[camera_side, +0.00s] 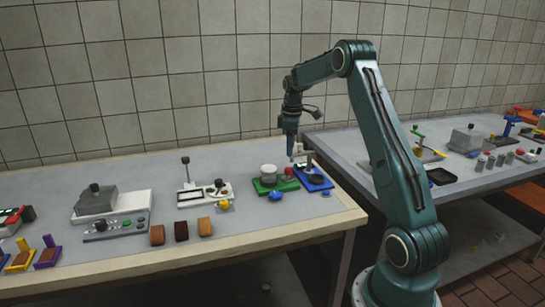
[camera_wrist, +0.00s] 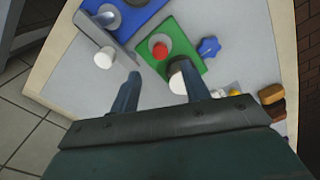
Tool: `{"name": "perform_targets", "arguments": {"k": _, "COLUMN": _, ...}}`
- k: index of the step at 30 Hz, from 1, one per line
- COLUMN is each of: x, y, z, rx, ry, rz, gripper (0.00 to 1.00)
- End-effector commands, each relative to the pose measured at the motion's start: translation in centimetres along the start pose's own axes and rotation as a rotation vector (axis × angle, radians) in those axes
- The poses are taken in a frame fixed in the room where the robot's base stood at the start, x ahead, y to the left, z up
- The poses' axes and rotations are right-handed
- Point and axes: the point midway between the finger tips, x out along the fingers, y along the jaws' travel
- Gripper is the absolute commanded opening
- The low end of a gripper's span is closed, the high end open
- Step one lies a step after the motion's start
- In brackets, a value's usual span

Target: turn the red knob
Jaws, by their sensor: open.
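The red knob (camera_wrist: 159,50) sits on a green board (camera_wrist: 186,48) in the wrist view, with a pale round patch around it. The red knob also shows small in the side view (camera_side: 289,171), on the green board (camera_side: 262,188) near the right end of the table. My gripper (camera_wrist: 160,72) is open, its two fingers apart. In the wrist view the red knob appears just beyond the fingertips, between their lines. In the side view my gripper (camera_side: 293,153) hangs pointing down above the boards. Nothing shows held between the fingers.
A white cylinder (camera_wrist: 177,83) stands by the right finger, partly hidden. A blue star-shaped knob (camera_wrist: 209,47) lies to the right of the green board. A grey plate with a white knob (camera_wrist: 104,58) and a blue board (camera_wrist: 134,17) are to the left.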

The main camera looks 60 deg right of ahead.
Motion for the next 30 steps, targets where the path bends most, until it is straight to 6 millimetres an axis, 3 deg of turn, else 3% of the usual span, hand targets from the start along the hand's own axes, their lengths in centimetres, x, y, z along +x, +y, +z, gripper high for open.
{"name": "perform_targets", "arguments": {"k": 14, "x": -3.7, "y": -1.7, "z": 4.2, "rx": 0.386, "ry": 0.282, "rz": 0.091, "gripper": 0.46}}
{"name": "perform_targets", "arguments": {"k": 20, "x": -4.6, "y": -2.6, "z": 4.7, "rx": 0.481, "ry": 0.360, "rz": 0.092, "gripper": 0.46}}
{"name": "perform_targets", "arguments": {"k": 30, "x": -4.2, "y": -2.5, "z": 4.5, "rx": 0.487, "ry": 0.366, "rz": 0.091, "gripper": 0.46}}
